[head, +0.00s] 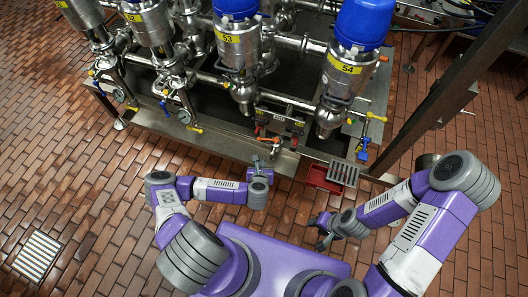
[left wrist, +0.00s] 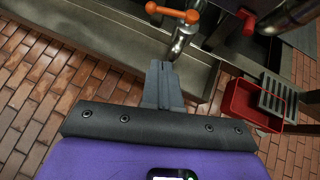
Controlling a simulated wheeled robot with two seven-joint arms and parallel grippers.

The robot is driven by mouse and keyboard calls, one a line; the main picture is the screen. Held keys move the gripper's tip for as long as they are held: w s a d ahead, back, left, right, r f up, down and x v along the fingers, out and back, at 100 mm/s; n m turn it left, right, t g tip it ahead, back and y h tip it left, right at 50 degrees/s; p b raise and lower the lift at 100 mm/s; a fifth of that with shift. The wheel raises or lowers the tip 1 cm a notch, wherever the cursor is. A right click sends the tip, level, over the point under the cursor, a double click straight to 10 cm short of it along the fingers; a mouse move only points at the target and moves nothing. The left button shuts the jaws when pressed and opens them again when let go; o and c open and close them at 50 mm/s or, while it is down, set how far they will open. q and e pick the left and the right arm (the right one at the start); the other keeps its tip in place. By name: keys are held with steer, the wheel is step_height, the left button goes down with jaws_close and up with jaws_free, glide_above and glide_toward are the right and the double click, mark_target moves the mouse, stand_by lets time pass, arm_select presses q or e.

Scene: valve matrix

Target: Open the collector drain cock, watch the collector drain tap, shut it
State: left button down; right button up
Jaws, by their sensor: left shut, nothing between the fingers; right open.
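The collector drain cock has an orange handle (head: 268,140) and a metal tap body at the skid's front edge. In the left wrist view the orange handle (left wrist: 172,13) lies roughly crosswise above the bent metal spout (left wrist: 181,42). No flow shows at the spout, though the fingers partly cover its lower end. My left gripper (head: 256,161) is shut and empty, just in front of the tap. Its fingertips (left wrist: 162,66) appear close below the spout; I cannot tell whether they touch. My right gripper (head: 321,226) is open and empty, low over the brick floor.
A red tray (head: 318,179) with a grey grate (head: 344,173) sits right of the tap. A blue-handled valve (head: 363,151) stands further right. Valves tagged S3 (head: 230,39) and S4 (head: 346,69) rise behind. A dark post (head: 440,100) slants at right.

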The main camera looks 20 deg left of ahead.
mark_target(274, 150)
arm_select(q)
steer(key=w+r+b+x, duration=0.1)
steer(key=b+x, duration=0.4)
steer(key=x, duration=0.7)
steer(key=shift+w+a+r, duration=0.2)
steer(key=shift+w+r, duration=0.3)
steer(key=shift+r, duration=0.1)
arm_select(e)
step_height(274, 150, down, 5)
steer(key=shift+f, duration=0.1)
arm_select(q)
steer(key=shift+a, duration=0.1)
